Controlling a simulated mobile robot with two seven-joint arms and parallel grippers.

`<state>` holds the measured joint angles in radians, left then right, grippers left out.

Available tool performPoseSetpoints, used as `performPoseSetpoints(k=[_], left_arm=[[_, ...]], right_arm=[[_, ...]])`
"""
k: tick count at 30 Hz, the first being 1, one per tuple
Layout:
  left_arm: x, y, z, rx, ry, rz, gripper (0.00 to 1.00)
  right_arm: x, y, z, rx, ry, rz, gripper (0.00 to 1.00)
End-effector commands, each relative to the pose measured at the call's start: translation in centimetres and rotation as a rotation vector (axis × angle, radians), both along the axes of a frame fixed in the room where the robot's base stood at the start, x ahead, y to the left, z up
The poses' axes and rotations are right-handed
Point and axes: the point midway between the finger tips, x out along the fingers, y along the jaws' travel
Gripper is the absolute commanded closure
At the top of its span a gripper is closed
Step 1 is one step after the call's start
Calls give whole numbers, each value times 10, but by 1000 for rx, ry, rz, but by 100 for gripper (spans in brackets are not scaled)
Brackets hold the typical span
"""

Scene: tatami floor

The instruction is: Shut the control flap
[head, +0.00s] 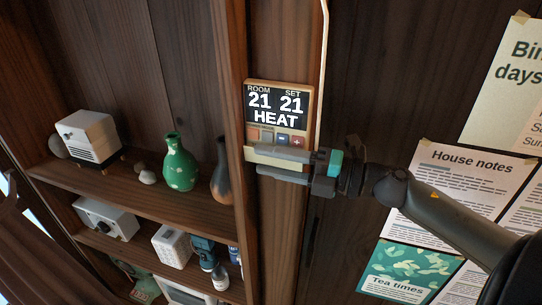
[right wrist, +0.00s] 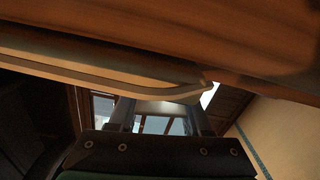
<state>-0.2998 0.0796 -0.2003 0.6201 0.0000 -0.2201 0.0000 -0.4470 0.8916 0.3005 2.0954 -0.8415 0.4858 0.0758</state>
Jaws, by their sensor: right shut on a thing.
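The control unit (head: 276,106) is a tan box on a wooden post, its dark screen reading room 21, set 21, HEAT. Small buttons show below the screen. Its cream control flap (head: 262,157) is at the bottom edge, hanging open below the buttons and partly covered by my right gripper (head: 284,162). That gripper comes in from the right, its fingers shut on the flap. In the right wrist view, the two fingers (right wrist: 163,117) reach up to a pale edge under the unit; how much of the flap lies between them is hard to tell. My left gripper is not in view.
Shelves (head: 130,188) on the left hold a white box-shaped device (head: 88,137), a green vase (head: 180,162) and a dark vase (head: 221,172). Paper notices (head: 462,175) hang on the dark wall to the right, behind my right arm. A pale cord (head: 324,60) runs down beside the post.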

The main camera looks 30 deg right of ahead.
Motion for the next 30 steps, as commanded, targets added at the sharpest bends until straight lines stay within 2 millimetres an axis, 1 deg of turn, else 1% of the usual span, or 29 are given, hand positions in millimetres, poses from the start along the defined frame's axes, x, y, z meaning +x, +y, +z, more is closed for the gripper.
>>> performPoseSetpoints(k=[1, 7, 11, 20, 21, 28, 30], left_arm=[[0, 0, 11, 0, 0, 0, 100], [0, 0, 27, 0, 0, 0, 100], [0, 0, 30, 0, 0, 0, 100], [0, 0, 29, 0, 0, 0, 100], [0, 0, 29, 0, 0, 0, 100], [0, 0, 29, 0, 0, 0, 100], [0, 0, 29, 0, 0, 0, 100]], right_arm=[[1, -1, 5, 25, 22, -2, 100], [2, -3, 5, 102, 88, -2, 100], [2, -3, 4, 126, 107, -1, 100], [2, -3, 2, 129, 110, -2, 100], [2, -3, 2, 129, 110, -2, 48], [2, -3, 2, 128, 109, -1, 22], [2, -3, 2, 128, 109, -1, 21]])
